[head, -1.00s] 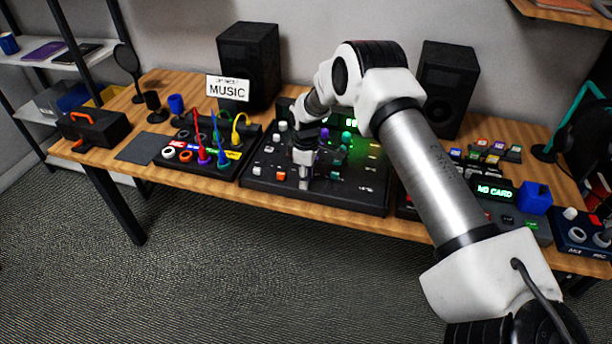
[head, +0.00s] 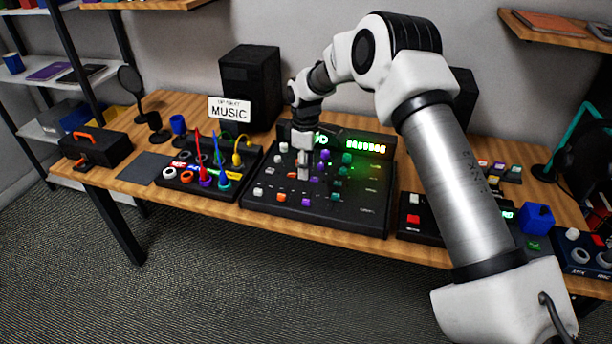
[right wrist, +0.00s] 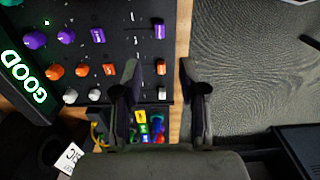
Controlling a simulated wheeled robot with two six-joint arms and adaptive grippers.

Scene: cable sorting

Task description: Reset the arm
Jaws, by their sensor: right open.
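My right arm comes in from the right in the head view. Its gripper (head: 303,165) hangs above the black mixer panel (head: 350,219), which has purple, green, orange and white knobs. In the right wrist view the two fingers (right wrist: 164,95) are spread apart with nothing between them. Beneath them are the edge of the panel (right wrist: 118,20) and the wooden table edge. The gripper looks apart from the knobs. My left gripper is in neither view.
Left of the panel is a black cable board (head: 205,190) with coloured plugs. A MUSIC sign (head: 229,108) and a speaker (head: 250,85) stand behind. A blue cube (head: 537,217) sits at the right. A toolbox (head: 95,147) is at the far left.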

